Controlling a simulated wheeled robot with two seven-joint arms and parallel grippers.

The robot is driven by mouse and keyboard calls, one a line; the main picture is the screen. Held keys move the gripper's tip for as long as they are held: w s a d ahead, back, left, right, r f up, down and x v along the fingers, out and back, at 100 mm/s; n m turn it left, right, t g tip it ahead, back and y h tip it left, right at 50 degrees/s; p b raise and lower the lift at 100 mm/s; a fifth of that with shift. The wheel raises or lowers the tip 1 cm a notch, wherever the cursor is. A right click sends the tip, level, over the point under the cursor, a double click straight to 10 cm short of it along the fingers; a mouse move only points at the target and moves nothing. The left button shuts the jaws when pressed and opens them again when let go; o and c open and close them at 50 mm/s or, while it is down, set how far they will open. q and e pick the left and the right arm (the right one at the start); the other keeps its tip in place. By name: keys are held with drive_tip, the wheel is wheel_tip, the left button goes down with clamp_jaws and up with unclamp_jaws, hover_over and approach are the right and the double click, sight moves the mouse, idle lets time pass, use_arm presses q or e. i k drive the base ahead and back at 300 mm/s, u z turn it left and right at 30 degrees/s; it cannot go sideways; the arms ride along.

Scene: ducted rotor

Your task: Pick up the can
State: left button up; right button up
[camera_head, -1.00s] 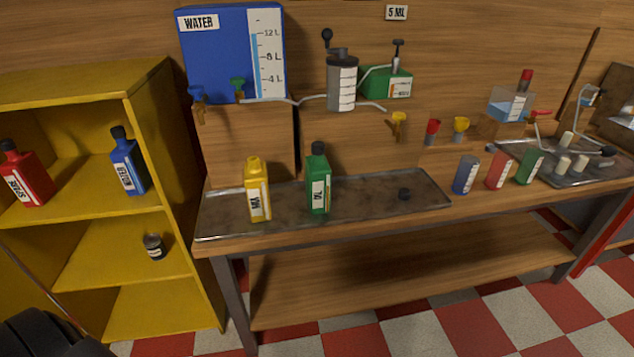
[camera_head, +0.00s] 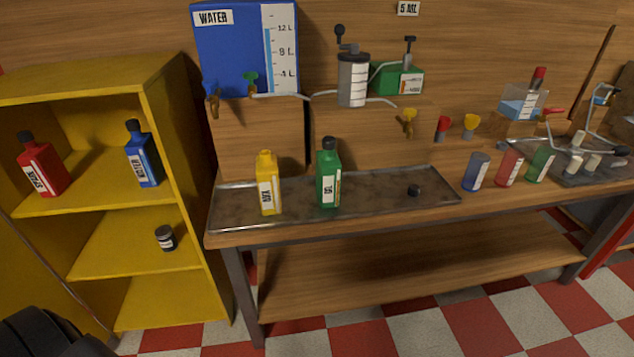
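Several can-like containers are in view, and I cannot tell which one is the can meant. A red can (camera_head: 42,166) and a blue can (camera_head: 142,155) stand on the upper shelf of the yellow cabinet. A small dark jar (camera_head: 166,238) with a pale label stands on the shelf below. A yellow can (camera_head: 268,183) and a green can (camera_head: 328,174), both with black-on-white labels, stand upright on the metal tray (camera_head: 380,193) on the bench.
The yellow cabinet (camera_head: 190,190) stands left of the wooden bench (camera_head: 420,214). Blue (camera_head: 475,171), red (camera_head: 509,169) and green (camera_head: 541,163) cups stand at the bench's right. The checkered floor (camera_head: 400,328) in front is clear.

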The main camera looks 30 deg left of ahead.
sight(329, 166)
drive_tip(key=z, duration=0.05)
drive_tip(key=k, duration=1.25)
drive_tip(key=z, duration=0.5)
drive_tip(key=i, duration=0.6)
drive_tip(key=z, duration=0.6)
drive_tip(key=i, duration=1.6)
drive_tip(key=u, duration=1.35)
drive_tip(key=i, duration=0.45)
drive_tip(key=u, duration=0.35)
